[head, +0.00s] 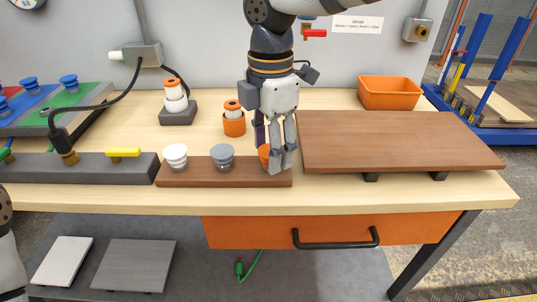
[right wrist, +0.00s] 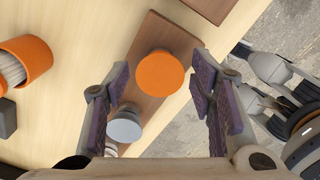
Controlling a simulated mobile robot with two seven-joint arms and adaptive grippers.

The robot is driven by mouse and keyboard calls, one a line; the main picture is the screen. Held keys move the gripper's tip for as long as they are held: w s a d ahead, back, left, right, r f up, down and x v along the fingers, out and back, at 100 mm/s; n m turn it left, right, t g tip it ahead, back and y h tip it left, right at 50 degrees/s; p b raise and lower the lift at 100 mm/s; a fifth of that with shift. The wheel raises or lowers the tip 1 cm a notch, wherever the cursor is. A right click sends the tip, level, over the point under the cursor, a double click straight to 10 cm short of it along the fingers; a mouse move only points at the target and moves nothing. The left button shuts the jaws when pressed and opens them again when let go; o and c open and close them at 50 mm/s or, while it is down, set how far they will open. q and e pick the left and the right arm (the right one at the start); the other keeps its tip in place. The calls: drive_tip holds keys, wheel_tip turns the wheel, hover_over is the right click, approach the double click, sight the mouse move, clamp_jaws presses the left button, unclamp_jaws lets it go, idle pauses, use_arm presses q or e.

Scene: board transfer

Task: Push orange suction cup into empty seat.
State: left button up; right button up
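The orange suction cup (head: 264,153) is at the right end of a dark brown strip (head: 205,177), partly hidden by my right gripper (head: 280,152) in the head view. In the right wrist view the cup shows as a round orange top (right wrist: 160,73). My right gripper (right wrist: 161,80) is open, its fingers apart on both sides of the cup, with a gap at each side. A grey cup (head: 222,156) and a white cup (head: 175,155) stand in line to its left on the strip. The seat under the orange cup is hidden. My left gripper is not in view.
A large brown board (head: 400,140) lies right of the strip. Behind it stands an orange bin (head: 390,92). Orange and white cup stacks (head: 233,122) stand behind the strip. A dark bar with a yellow handle (head: 124,152) lies left. The table's front edge is close.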

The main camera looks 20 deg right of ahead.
drive_tip(key=c, duration=0.9)
drive_tip(key=shift+r+p, duration=0.3)
drive_tip(key=shift+r, duration=0.9)
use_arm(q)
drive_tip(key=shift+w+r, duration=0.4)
use_arm(e)
drive_tip(key=shift+r+p, duration=0.35)
drive_tip(key=shift+r, duration=1.95)
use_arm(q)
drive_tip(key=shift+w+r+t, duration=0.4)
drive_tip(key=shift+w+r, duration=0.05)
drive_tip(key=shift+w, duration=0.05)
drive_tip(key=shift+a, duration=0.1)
